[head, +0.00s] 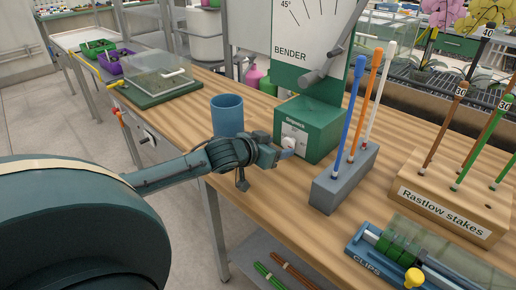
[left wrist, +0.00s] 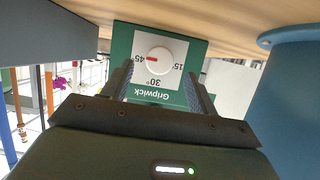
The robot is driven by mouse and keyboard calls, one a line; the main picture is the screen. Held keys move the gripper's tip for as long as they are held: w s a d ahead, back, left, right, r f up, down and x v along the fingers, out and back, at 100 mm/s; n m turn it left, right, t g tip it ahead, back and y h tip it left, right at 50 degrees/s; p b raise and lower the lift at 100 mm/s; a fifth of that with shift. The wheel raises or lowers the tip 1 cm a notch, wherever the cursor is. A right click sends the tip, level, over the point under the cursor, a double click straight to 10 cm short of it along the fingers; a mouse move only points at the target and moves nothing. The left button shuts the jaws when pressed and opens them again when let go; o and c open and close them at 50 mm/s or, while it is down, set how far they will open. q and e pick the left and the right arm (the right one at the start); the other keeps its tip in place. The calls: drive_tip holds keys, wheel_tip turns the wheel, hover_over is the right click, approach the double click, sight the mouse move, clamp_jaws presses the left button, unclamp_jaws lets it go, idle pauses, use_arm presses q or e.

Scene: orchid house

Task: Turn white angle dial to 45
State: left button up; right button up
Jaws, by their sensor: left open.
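The white angle dial (head: 289,143) is on the front of the green Gripwick box (head: 321,130), part of the bender. In the left wrist view the dial (left wrist: 161,61) appears upside down on a white plate marked 15, 30° and 45. Its red mark lies on the side of the 45 label and points toward it. My left gripper (head: 283,153) is open in front of the box. In the wrist view its two fingers (left wrist: 159,82) stand apart on either side of the dial's plate. Whether they touch the dial cannot be told. My right gripper is not in view.
A blue cup (head: 227,115) stands close behind my left wrist. A grey block (head: 343,180) with blue, orange and white rods stands right of the box.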

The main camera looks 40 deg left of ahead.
use_arm(q)
drive_tip(key=p+v, duration=0.1)
drive_tip(key=v, duration=0.7)
drive_tip(key=shift+s+r, duration=0.2)
drive_tip(key=shift+s, duration=0.15)
